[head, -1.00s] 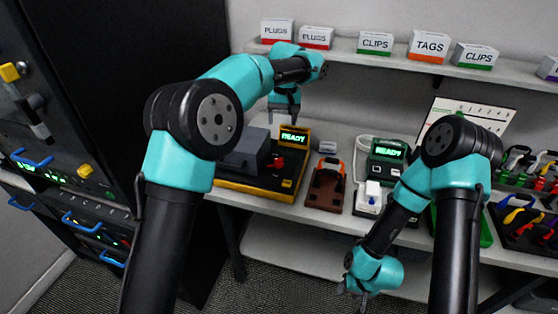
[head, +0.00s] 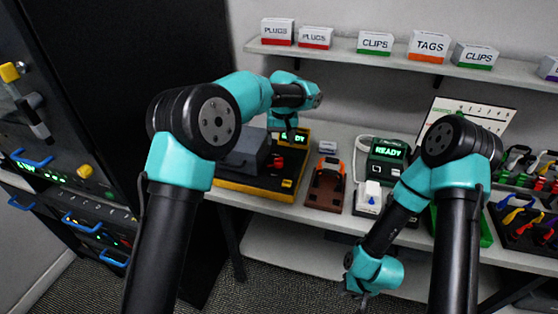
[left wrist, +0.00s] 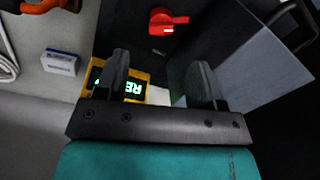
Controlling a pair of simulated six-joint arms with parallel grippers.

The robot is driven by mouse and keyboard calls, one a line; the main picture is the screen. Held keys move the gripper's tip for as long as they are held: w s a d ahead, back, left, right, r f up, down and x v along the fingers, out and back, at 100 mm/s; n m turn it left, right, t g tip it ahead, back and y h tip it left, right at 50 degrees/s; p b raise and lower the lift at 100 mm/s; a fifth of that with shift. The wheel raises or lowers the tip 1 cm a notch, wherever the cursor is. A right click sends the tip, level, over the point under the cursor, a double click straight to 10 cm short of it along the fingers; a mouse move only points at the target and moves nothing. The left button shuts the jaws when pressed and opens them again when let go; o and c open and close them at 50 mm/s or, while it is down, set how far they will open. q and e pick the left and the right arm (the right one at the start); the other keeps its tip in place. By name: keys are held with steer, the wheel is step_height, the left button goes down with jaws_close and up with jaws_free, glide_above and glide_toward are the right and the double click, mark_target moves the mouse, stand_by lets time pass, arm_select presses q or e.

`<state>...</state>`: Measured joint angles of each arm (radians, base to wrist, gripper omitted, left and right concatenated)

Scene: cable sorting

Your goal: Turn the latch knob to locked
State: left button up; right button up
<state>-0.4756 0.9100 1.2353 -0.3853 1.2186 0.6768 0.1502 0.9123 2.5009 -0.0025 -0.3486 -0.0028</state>
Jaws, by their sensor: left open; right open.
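The red latch knob (head: 277,162) sits on the black and yellow station (head: 228,186), beside its grey box (head: 245,150). In the left wrist view the red knob (left wrist: 168,21) shows its handle pointing to the right, beyond the fingers. My left gripper (head: 289,134) is open and empty above the back of the station, in front of its READY display. In the left wrist view my left fingers (left wrist: 160,72) are apart, with the partly covered display (left wrist: 130,86) behind them. My right gripper (head: 357,297) is open and low, in front of the table edge, away from the station.
A brown holder with an orange-handled tool (head: 326,185) and a white unit with a blue-marked switch (head: 369,197) stand right of the station. A green READY display (head: 388,151) is behind. A shelf (head: 390,62) with labelled boxes runs above. A black cabinet (head: 120,60) is at left.

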mark_target(279, 159)
arm_select(q)
steer(key=f, duration=0.9)
steer(key=shift+a+f, duration=0.2)
steer(key=shift+a, duration=0.1)
steer(key=shift+c, duration=0.4)
steer(key=c, duration=0.8)
steer(key=shift+m, duration=2.9)
